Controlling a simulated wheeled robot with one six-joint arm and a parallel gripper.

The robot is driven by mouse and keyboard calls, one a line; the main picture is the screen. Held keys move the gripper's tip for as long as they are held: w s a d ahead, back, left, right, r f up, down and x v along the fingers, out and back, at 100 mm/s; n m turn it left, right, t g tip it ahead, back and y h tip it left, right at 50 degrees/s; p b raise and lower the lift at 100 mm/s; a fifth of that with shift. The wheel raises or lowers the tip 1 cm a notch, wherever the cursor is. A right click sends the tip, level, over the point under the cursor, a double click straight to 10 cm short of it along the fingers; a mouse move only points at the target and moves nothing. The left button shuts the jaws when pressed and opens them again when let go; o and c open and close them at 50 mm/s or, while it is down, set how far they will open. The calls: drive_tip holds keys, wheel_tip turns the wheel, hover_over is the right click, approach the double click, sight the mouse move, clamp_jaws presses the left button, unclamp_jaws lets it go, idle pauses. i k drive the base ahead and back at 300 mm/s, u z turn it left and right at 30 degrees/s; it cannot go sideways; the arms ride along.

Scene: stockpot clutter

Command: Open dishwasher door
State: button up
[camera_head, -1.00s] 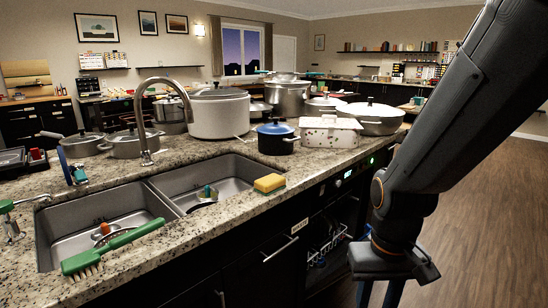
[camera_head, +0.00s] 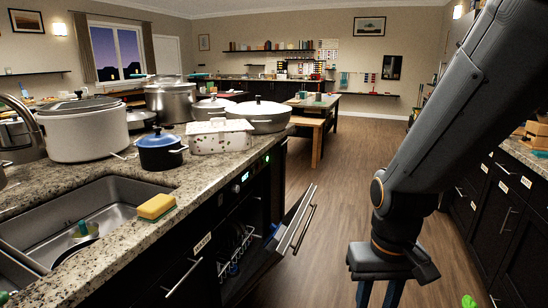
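The dishwasher (camera_head: 240,188) is built in under the granite counter, with a lit control strip. Its dark door (camera_head: 268,262) is tilted outward, partly open, with a metal bar handle (camera_head: 304,229) on its outer side. A dish rack (camera_head: 235,250) shows inside the opening. My gripper (camera_head: 378,296) hangs down at the bottom of the view, to the right of the door and apart from it. Its two fingers are spread with nothing seen between them. The fingertips are cut off by the picture's edge.
The counter (camera_head: 120,160) carries a yellow sponge (camera_head: 156,206), a blue pot (camera_head: 160,152) and several other pots beside the sink (camera_head: 85,215). Wooden floor (camera_head: 350,165) lies open ahead. Dark cabinets (camera_head: 500,215) stand at the right, and a table (camera_head: 316,106) farther back.

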sight(264, 261)
drive_tip(key=u, duration=0.75)
drive_tip(key=i, duration=1.2)
drive_tip(key=z, duration=0.85)
